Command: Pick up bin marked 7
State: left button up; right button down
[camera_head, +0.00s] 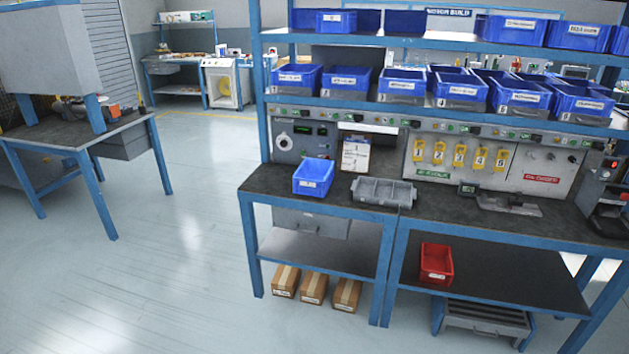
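Blue bins with white labels stand in a row on the lower shelf of the bench rack, among them a far-left bin (297,80), a bin near the middle (404,86) and a far-right bin (581,104). More blue bins stand on the top shelf, such as a labelled one (578,34). A single blue bin (314,177) sits on the left part of the worktop. The label numbers are too small to read, so I cannot tell which bin is marked 7. Neither of my grippers is in view.
A grey tray-like part (383,192) lies on the worktop (262,181) beside the single bin. Another table (75,140) stands left. The floor (190,240) between is clear.

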aim_at(313, 177)
jog(key=i+j, duration=0.1)
jog(key=i, duration=0.55)
jog(key=i+j, duration=0.15)
jog(key=i, duration=0.5)
